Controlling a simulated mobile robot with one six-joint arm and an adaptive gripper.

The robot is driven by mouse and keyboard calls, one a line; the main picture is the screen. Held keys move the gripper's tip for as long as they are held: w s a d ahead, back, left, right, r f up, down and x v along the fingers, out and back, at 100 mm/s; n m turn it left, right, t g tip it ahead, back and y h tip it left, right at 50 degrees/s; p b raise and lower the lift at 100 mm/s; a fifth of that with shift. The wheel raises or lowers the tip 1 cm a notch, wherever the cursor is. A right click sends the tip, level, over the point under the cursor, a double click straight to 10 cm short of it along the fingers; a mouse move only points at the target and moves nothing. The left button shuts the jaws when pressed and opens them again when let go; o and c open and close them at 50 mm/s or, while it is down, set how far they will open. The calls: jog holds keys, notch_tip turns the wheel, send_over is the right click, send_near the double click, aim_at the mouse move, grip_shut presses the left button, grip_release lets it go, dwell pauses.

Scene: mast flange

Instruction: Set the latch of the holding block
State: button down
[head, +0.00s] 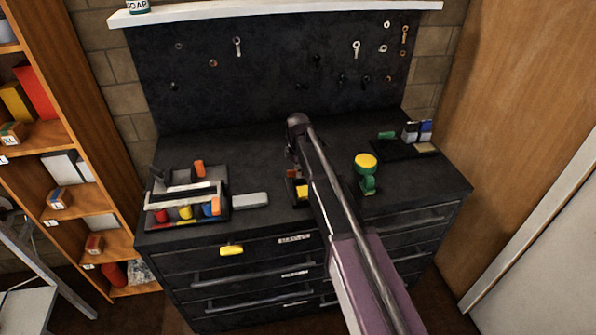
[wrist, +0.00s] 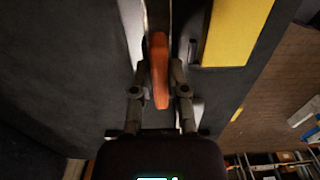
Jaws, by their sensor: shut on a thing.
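The holding block (head: 302,192) stands near the front middle of the black bench, mostly hidden behind my arm in the head view; a yellow part shows, with a bit of orange behind it. In the wrist view a broad yellow face (wrist: 238,32) lies to the right. My gripper (wrist: 160,82) has its two fingers on either side of an orange lever, which looks like the latch (wrist: 160,60), and is shut on it. The lever runs nearly lengthwise in that picture. My gripper's fingers are hidden in the head view, and the latch's exact setting cannot be told.
A tool tray (head: 222,222) with coloured items stands at the left, beside a grey box (head: 250,200). A green stand with a yellow top (head: 366,161) is close to my arm's right. A dark tray (head: 388,152) lies at the back right. The bench front edge is near.

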jog(key=shift+s+a, duration=0.1)
dwell(0.3)
jog(key=c, duration=0.6)
grip_release()
jog(key=shift+c, duration=0.2)
jog(key=shift+m, duration=0.3)
